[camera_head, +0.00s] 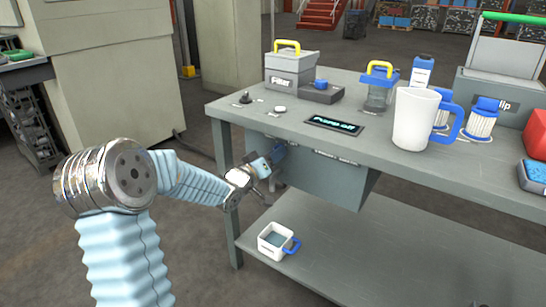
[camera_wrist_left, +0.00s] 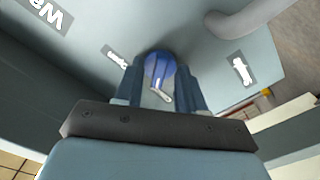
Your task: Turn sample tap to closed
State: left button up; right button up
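The sample tap (camera_wrist_left: 158,68) is a blue round knob with a pale pointer, on a grey panel under the bench top. In the left wrist view the pointer slants toward the lower right. My left gripper (camera_wrist_left: 160,86) has one finger on each side of the knob, with no clear gap, and looks shut on it. In the head view my left gripper (camera_head: 264,166) reaches the left side of the panel box (camera_head: 325,178). The tap is mostly hidden there. Small labels (camera_wrist_left: 240,70) flank the knob; their words are hard to read. My right gripper is not in view.
A square white cup (camera_head: 272,246) with a blue handle stands on the lower shelf (camera_head: 370,265). On the bench top (camera_head: 375,150) are a filter box (camera_head: 290,72), a dark display (camera_head: 335,126), a white jug (camera_head: 412,120) and blue-lidded containers. A grey pipe (camera_wrist_left: 255,18) is near the gripper.

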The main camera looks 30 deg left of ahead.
pick_arm(q)
jog(key=s+a, duration=0.1)
jog(key=s, duration=1.2)
jog(key=shift+s, duration=0.4)
jog(key=w+d+f+g+h+p, duration=0.1)
jog(key=d+f+g+p, duration=0.3)
jog(key=f, duration=0.5)
jog(key=w+d+f+g+p, duration=0.1)
jog(key=d+f+g, duration=0.2)
jog(key=d+f, duration=0.45)
jog(key=s+d+f+m+g+h+p, duration=0.1)
jog(key=s+d+f+m+g+p, duration=0.3)
jog(key=s+d+f+g, duration=0.6)
jog(key=s+d+f, duration=0.5)
jog(key=s+f, duration=0.1)
jog(key=s, duration=0.2)
jog(key=shift+s+d+h, duration=0.35)
jog(key=shift+h, duration=0.05)
